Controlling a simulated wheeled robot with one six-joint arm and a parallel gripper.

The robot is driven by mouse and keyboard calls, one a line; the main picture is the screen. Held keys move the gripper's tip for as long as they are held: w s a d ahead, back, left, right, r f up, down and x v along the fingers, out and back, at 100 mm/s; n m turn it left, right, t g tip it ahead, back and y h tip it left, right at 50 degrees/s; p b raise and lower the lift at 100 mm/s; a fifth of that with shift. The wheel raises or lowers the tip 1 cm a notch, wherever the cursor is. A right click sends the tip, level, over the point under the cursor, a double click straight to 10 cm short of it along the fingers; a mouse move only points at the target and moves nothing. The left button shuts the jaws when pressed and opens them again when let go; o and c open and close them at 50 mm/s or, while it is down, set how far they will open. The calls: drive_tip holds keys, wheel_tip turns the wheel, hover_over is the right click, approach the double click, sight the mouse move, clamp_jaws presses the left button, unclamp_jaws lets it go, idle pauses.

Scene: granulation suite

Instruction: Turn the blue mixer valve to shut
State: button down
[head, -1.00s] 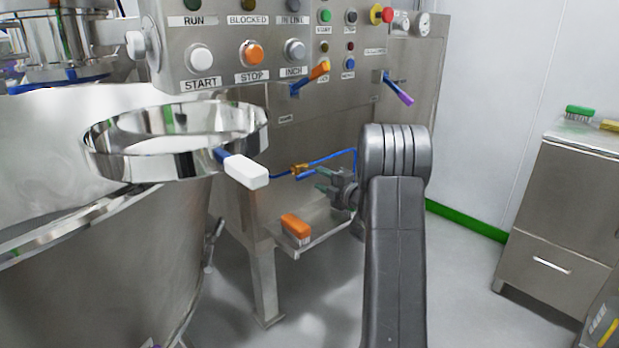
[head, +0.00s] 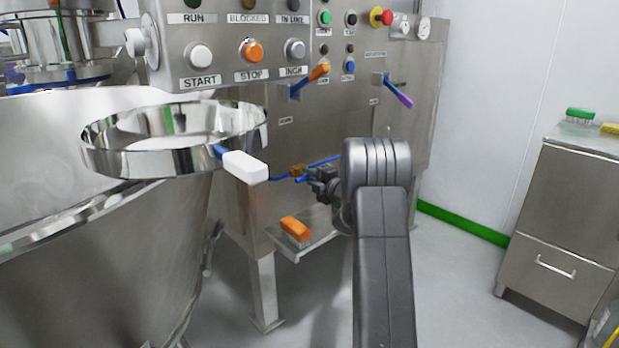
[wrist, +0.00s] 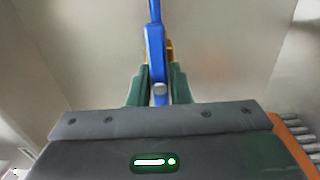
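The blue mixer valve (head: 301,180) sits low on the steel machine front in the head view, with a brass body (head: 297,170) and a blue line running from it. In the wrist view its blue handle (wrist: 155,50) points up the picture, with part of the brass body behind it. My gripper (head: 316,180) reaches it from the right. In the wrist view the green-grey fingers of my gripper (wrist: 160,82) stand on both sides of the handle, close in, and look shut on it. The handle's full angle is partly hidden in the head view.
An orange brush (head: 295,229) lies on a low shelf (head: 312,240) just below the valve. A steel cabinet (head: 560,220) stands at right.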

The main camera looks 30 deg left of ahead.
drive_tip(key=shift+m+p, duration=0.3)
drive_tip(key=shift+m, duration=0.1)
drive_tip(key=m+p, duration=0.2)
drive_tip(key=shift+r+m, duration=0.15)
drive_tip(key=shift+m, duration=0.15)
drive_tip(key=m+p, duration=0.4)
drive_tip(key=m, duration=0.1)
drive_tip(key=m+p, duration=0.3)
drive_tip(key=m, duration=0.2)
drive_tip(key=shift+m, duration=0.4)
drive_tip(key=shift+f+m+p, duration=0.2)
drive_tip(key=shift+m+p, duration=0.85)
drive_tip(key=shift+m, duration=0.85)
drive_tip(key=c, duration=1.3)
unclamp_jaws()
